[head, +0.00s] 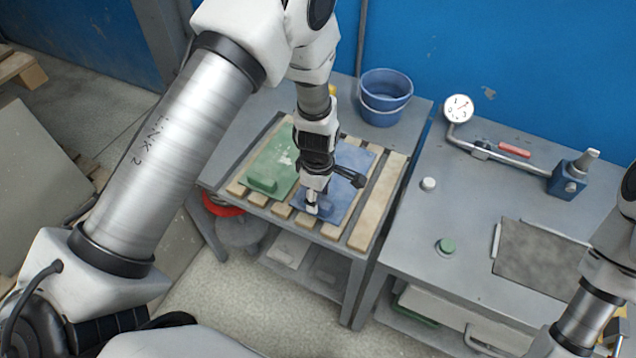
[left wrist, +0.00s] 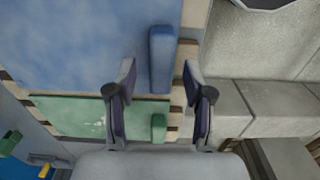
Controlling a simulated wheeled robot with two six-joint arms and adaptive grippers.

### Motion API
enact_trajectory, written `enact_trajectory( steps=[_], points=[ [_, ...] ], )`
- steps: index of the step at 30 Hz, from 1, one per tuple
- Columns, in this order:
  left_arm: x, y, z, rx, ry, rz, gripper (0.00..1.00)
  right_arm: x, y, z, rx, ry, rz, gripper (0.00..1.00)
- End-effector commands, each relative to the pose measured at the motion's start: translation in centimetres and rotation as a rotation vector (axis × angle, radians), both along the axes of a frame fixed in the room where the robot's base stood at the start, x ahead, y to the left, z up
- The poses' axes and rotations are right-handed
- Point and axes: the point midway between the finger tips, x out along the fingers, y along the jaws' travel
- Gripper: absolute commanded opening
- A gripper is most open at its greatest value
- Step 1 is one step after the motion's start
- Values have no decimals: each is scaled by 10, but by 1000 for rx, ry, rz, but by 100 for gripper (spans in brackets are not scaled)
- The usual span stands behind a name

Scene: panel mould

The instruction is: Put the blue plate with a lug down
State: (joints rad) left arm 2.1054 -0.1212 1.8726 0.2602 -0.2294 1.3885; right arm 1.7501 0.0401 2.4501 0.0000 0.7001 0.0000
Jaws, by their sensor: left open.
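The blue plate (head: 354,160) lies flat on the wooden slats of the left table, beside the green plate (head: 272,165). Its raised lug (left wrist: 160,58) stands near the plate's edge in the left wrist view, where the blue plate (left wrist: 75,45) fills the upper left. My left gripper (head: 312,208) points down over the near end of the blue plate and partly hides its lug. In the left wrist view my left gripper (left wrist: 160,84) is open, with the lug between the lines of its fingers and no finger clearly touching it. My right gripper is out of view.
A blue bucket (head: 386,97) stands behind the slats. Bare slats (head: 378,205) lie right of the blue plate. The right table holds a dial gauge (head: 458,108), a blue block (head: 567,179), a green button (head: 445,246) and a dark plate (head: 540,262). A gap separates the tables.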

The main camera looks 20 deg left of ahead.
Motion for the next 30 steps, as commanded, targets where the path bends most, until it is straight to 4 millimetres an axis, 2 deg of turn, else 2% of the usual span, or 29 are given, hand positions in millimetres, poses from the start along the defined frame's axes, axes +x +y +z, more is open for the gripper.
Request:
enact_trajectory(
  steps=[1,6,12,16,30],
  points=[
    [1,0,9,1,-6,0,52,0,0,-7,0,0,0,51],
    [1,0,55,1,-7,-1,52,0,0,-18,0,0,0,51],
    [0,0,91,1,-2,-1,52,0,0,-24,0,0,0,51],
    [-1,0,98,0,0,-1,52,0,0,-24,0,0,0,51],
    [-1,0,98,0,0,0,52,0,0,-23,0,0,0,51]
  ],
)
